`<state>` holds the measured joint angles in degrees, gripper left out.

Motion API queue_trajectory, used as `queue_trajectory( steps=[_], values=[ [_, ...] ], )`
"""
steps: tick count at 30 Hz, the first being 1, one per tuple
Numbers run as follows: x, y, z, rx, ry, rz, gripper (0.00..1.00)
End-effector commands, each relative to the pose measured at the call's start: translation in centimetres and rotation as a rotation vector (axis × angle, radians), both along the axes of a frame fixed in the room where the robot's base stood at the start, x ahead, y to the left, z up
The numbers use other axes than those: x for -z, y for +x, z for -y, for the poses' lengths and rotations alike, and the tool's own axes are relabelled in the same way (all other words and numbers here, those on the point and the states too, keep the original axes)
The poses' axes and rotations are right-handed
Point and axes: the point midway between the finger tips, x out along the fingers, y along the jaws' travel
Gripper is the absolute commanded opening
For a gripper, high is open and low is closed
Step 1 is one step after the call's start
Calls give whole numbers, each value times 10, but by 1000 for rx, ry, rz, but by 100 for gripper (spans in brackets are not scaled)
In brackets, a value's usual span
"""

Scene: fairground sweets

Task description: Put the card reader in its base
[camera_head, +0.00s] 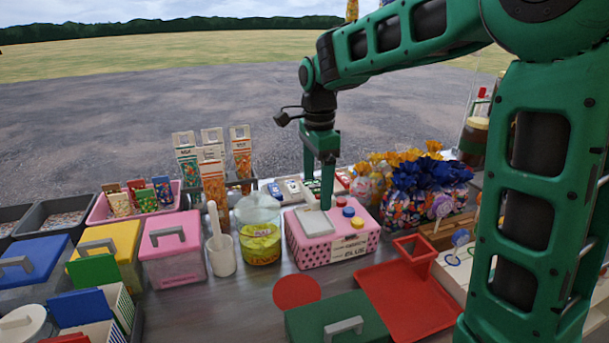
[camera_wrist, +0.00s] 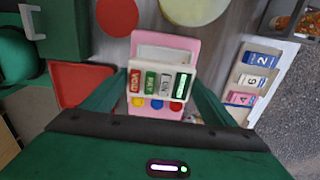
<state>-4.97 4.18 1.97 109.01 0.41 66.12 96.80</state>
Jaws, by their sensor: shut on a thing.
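My gripper (camera_head: 327,200) points down over the pink polka-dot box (camera_head: 352,246). In the wrist view its two fingers close on the sides of a white block with a row of labelled keys, the card reader (camera_wrist: 162,66). A pale rectangular panel (camera_head: 313,222) lies on top of the box, beside the fingertips. It also shows in the wrist view (camera_wrist: 163,52), past the reader's edge. This looks like the reader's base, but I cannot tell for certain. Coloured round buttons (camera_head: 348,211) sit at the box's other end. I cannot tell whether the reader touches the box.
A yellow-labelled tub (camera_head: 260,243) and a white mortar (camera_head: 221,257) stand left of the box. Wrapped sweet bags (camera_head: 412,190) crowd its right.

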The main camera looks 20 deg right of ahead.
Motion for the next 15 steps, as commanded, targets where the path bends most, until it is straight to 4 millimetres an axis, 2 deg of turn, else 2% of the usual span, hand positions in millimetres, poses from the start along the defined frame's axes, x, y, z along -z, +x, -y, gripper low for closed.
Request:
queue_trajectory(
  steps=[7, 15],
  values=[
    [8, 0, -4, -6, 0, -2, 53],
    [34, 0, -5, -7, 0, -2, 53]
  ],
)
